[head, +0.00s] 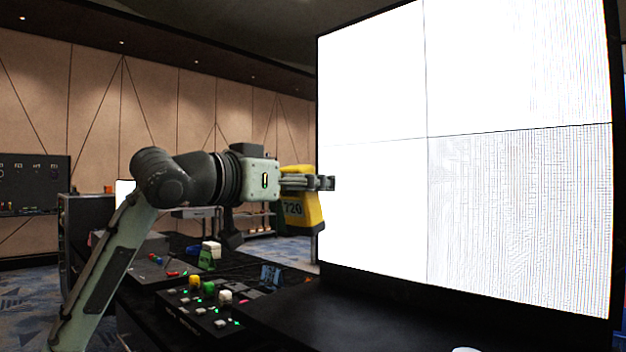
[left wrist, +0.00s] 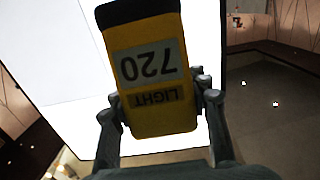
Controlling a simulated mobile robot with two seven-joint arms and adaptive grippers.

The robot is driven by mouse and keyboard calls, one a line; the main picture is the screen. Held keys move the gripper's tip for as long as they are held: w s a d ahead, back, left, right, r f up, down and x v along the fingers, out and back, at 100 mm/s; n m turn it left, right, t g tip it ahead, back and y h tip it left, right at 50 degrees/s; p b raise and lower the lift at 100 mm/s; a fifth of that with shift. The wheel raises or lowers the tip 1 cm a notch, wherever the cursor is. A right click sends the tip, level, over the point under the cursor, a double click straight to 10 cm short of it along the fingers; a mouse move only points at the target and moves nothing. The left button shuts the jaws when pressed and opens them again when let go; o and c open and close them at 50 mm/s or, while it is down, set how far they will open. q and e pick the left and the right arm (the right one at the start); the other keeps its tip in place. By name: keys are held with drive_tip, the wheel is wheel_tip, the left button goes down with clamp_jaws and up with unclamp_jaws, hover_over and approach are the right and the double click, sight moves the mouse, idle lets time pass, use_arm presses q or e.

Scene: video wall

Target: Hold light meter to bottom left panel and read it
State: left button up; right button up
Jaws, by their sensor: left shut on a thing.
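My left gripper (head: 325,183) is shut on the yellow light meter (head: 302,222) in front of the left edge of the video wall. The meter also shows in the left wrist view (left wrist: 150,100) between the two fingers, with its label upside down, reading "720" and "LIGHT". Its dark top end points toward the lit wall. The bottom left panel (head: 385,210) glows plain white, and the meter overlaps its left edge in the head view. I cannot tell whether the meter touches the panel. My right gripper is not in view.
The other wall panels are lit white, the bottom right panel (head: 515,215) with faint line patterns. Below the arm is a black desk with a control board (head: 205,310) holding coloured buttons. The dark ledge (head: 350,315) before the wall looks mostly clear.

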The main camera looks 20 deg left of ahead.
use_arm(q)
drive_tip(key=shift+p+x, duration=0.5)
drive_tip(key=shift+x, duration=4.45)
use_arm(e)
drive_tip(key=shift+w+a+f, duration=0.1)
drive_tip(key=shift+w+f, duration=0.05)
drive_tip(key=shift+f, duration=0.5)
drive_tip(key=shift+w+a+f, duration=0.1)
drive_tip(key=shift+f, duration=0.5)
use_arm(q)
drive_tip(key=shift+r, duration=0.15)
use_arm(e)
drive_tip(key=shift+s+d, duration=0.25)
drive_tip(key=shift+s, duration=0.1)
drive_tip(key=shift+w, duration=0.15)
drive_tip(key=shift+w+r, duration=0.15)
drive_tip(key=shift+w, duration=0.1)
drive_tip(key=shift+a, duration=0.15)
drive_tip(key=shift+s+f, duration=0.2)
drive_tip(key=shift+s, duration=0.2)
